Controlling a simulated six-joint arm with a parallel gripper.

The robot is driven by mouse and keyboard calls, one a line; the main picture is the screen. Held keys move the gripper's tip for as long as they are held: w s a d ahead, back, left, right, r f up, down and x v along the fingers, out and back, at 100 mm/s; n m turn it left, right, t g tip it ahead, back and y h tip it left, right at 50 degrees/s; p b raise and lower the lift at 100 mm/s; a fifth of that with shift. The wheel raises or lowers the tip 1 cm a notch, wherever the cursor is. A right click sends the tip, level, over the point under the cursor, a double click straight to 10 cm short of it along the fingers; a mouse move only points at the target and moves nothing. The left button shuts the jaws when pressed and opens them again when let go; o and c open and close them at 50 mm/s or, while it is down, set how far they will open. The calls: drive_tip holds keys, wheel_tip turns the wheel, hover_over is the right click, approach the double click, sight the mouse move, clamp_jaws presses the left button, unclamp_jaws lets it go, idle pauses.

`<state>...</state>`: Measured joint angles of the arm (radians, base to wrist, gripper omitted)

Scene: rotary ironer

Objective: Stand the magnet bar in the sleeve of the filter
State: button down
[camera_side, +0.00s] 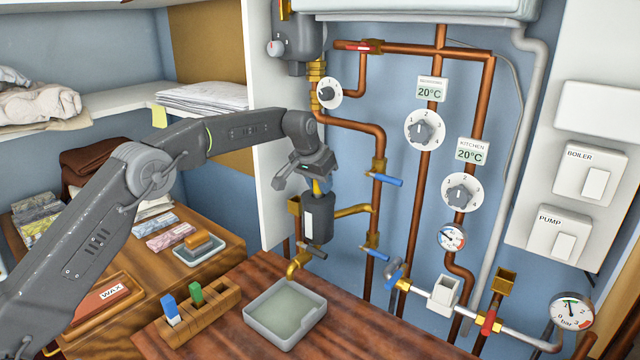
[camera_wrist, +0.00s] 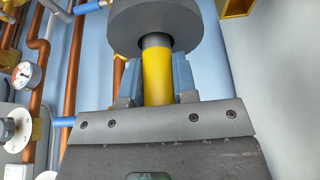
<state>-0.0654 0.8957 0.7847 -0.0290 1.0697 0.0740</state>
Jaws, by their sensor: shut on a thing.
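The magnet bar (camera_wrist: 157,77) is yellow with a dark grey end. My gripper (camera_wrist: 155,78) is shut on it, with a blue finger on each side. In the side view my gripper (camera_side: 317,178) is just above the filter (camera_side: 319,222), a dark grey body with a white label on the wall pipework. A bit of the yellow bar (camera_side: 320,187) shows between them. In the wrist view the bar's dark end is at the round opening of the filter (camera_wrist: 125,22). I cannot tell how deep it reaches, and the sleeve's inside is hidden.
A brass cup (camera_side: 294,206) is close left of the filter, and a brass pipe (camera_side: 352,210) joins its right side. A shallow tray (camera_side: 254,322) and a wooden rack (camera_side: 205,322) with blue and green pieces stand on the bench below. Blue-handled valves (camera_side: 386,180) stick out at right.

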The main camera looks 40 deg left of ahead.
drive_tip(key=shift+f, duration=0.1)
drive_tip(key=shift+f, duration=0.15)
drive_tip(key=c, duration=0.9)
unclamp_jaws()
drive_tip(key=shift+r, duration=0.35)
drive_tip(key=v, duration=1.1)
drive_tip(key=shift+s+r, duration=0.3)
